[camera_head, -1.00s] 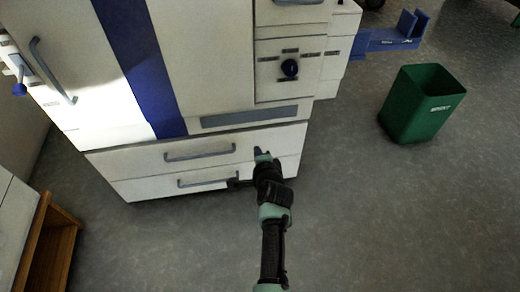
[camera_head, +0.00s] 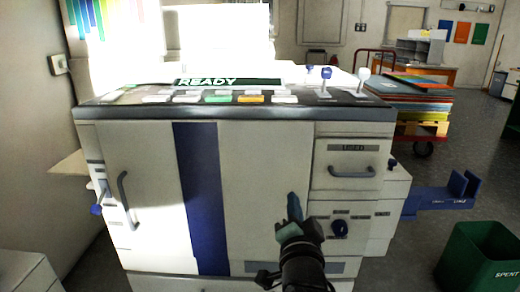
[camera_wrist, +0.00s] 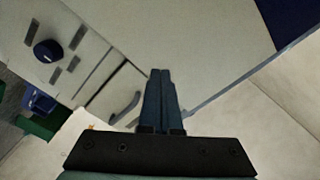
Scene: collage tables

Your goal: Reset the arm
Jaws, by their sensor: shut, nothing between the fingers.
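My gripper (camera_head: 294,208) is in front of the white machine (camera_head: 262,170), near the lower right of its pale front panel, left of the blue knob (camera_head: 340,228). Its fingers point up and are together, with nothing between them. In the wrist view the two dark fingers (camera_wrist: 160,92) lie side by side, with the white front and the knob (camera_wrist: 47,51) behind them. I cannot tell whether the fingertips touch the panel.
A drawer marked USED (camera_head: 350,171) is above the knob. A blue bracket (camera_head: 440,199) sticks out at the right, above a green bin marked SPENT (camera_head: 482,262). A cart with coloured boards (camera_head: 412,98) stands behind. Levers (camera_head: 325,82) rise from the machine's top.

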